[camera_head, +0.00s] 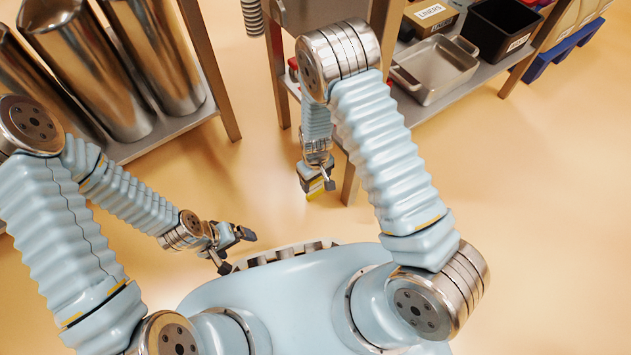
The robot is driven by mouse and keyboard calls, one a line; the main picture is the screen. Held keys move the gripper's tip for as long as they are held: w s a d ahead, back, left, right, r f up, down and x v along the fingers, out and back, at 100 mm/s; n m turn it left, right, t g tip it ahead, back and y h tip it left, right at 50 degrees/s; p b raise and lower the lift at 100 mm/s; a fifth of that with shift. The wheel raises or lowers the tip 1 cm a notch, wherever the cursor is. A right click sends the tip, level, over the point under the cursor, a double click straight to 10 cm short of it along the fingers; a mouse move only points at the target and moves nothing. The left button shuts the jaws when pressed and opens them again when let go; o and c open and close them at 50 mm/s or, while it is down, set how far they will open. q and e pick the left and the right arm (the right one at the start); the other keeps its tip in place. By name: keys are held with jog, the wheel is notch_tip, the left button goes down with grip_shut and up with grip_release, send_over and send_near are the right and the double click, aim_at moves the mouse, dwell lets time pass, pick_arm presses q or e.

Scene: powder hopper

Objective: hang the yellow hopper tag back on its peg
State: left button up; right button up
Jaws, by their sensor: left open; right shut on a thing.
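The yellow tag (314,190) shows as a small yellow piece at the fingers of my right gripper (318,184). The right gripper is shut on it and holds it above the floor, near a leg of the shelf stand. Most of the tag is hidden by the fingers. My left gripper (233,252) is open and empty, low over the floor in front of my base. I cannot make out the peg in this view.
Tall metal cylinders (150,70) stand on a rack at left. A shelf (456,95) at upper right holds a metal tray (434,69), a black bin labelled LINERS (499,30) and another labelled box (431,16). Its legs stand close to my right arm. The floor at right is clear.

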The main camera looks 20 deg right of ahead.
jog(key=shift+f, duration=0.4)
jog(key=shift+f, duration=0.1)
jog(key=shift+f, duration=0.15)
jog(key=o, duration=1.3)
notch_tip(320, 180, up, 13)
jog(key=p, duration=0.3)
jog(key=shift+p, duration=0.3)
jog(key=shift+r, duration=0.5)
